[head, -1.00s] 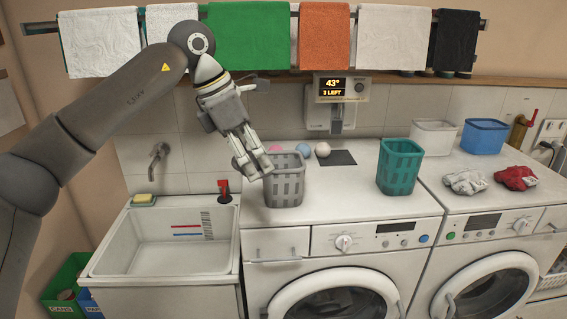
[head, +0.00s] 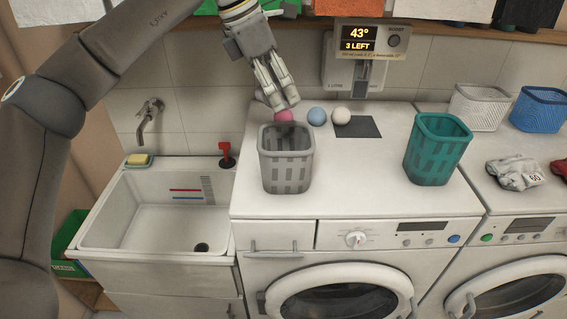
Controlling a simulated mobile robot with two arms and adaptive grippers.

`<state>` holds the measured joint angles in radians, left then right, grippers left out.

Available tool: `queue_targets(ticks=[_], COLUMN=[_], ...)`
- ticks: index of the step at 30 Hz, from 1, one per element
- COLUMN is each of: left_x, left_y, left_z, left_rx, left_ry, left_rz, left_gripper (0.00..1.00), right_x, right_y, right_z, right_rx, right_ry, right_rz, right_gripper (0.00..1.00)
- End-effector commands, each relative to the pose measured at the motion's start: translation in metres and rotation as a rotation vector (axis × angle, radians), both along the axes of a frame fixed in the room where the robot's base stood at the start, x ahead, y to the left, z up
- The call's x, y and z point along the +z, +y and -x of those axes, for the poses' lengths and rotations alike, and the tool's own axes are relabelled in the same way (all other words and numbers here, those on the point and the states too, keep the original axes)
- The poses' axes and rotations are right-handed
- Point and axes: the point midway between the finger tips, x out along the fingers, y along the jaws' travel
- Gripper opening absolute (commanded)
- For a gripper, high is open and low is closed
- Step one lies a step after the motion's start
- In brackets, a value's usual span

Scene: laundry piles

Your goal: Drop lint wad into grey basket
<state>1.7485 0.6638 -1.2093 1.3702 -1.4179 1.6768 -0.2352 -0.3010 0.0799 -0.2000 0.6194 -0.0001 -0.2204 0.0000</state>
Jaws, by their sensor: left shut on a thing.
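The wad is small and grey and can hardly be told apart from the fingertips and the dark inside of the basket. The basket's floor is hidden by its front wall. My right gripper is not in view.
A pink ball (head: 284,116), a blue ball (head: 317,116) and a white ball (head: 341,115) lie behind the basket, beside a dark mat (head: 362,127). A teal basket (head: 437,150) stands to the right. The sink (head: 155,215) is at left.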

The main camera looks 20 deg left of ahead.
Motion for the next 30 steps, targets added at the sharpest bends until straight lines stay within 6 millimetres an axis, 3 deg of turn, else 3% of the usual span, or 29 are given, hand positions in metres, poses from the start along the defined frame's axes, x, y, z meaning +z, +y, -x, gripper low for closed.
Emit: queue_targets(ticks=[1, 9, 19, 20, 25, 30], left_x=[-0.012, -0.041, -0.043, -0.043, -0.043, -0.043], left_y=[0.0, 0.0, 0.0, 0.0, 0.0, 0.0], left_z=[0.0, 0.0, 0.0, 0.0, 0.0, 0.0], left_rx=[0.001, 0.001, 0.001, 0.001, 0.001, 0.001], left_ry=[0.002, 0.0, 0.0, 0.0, 0.001, 0.001], left_rz=[0.0, 0.0, 0.0, 0.0, 0.001, 0.001], left_gripper=[0.65, 0.65, 0.65, 0.75, 0.96, 0.98], right_x=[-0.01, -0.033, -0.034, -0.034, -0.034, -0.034], right_y=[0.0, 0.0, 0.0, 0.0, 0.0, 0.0], right_z=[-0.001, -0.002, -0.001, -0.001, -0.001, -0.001], right_rx=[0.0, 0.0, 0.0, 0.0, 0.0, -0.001], right_ry=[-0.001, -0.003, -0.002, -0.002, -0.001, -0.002], right_rz=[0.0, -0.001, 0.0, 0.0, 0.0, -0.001], right_gripper=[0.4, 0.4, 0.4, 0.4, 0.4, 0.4])
